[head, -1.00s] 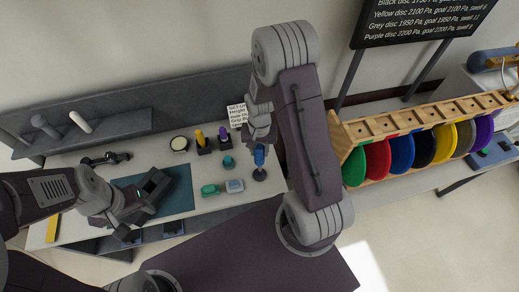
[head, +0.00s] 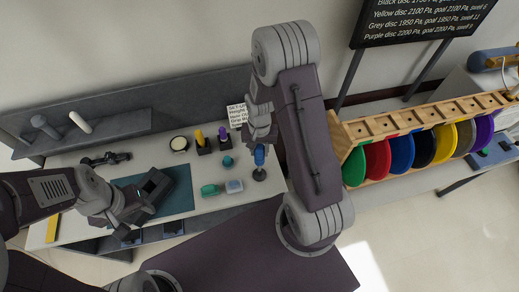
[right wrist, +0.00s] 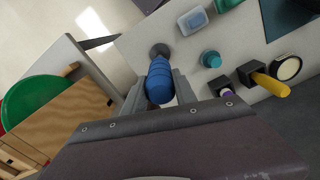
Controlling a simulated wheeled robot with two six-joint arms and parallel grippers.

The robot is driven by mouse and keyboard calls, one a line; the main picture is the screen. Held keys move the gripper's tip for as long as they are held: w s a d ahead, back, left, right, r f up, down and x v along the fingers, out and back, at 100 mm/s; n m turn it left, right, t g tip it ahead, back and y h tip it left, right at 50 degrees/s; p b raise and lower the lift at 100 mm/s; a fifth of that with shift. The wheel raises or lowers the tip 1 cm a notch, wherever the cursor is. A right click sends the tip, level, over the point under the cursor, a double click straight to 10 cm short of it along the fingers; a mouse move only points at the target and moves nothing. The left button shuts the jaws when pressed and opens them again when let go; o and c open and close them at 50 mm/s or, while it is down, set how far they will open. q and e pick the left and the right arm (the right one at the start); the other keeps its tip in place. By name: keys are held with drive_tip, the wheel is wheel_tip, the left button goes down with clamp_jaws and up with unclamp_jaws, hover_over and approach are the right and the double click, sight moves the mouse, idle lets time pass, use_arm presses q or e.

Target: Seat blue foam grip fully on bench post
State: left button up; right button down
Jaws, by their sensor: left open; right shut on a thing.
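The blue foam grip (head: 259,156) stands upright over the dark bench post (head: 259,175), near the right end of the bench. It also shows in the right wrist view (right wrist: 159,80), between the fingers, with the post's round grey base (right wrist: 159,51) beyond it. A short dark stretch shows between grip and base in the head view; how deep the post reaches inside is hidden. My right gripper (right wrist: 160,92) is shut on the grip, from above. My left gripper (head: 152,188) is open and empty over the teal mat, well left of the post.
A teal knob (head: 228,161), a green piece (head: 210,190) and a pale blue piece (head: 234,186) lie left of the post. Yellow (head: 200,138) and purple (head: 222,133) grips stand behind. A wooden rack (head: 430,118) of coloured discs is at right.

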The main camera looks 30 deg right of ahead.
drive_tip(key=shift+f, duration=0.35)
idle(0.4)
idle(1.0)
drive_tip(key=shift+f+b, duration=2.4)
drive_tip(key=shift+f, duration=0.6)
idle(0.8)
idle(0.6)
drive_tip(key=c, duration=0.9)
unclamp_jaws()
drive_tip(key=shift+r, duration=0.1)
wheel_tip(320, 180, up, 6)
drive_tip(key=p, duration=0.5)
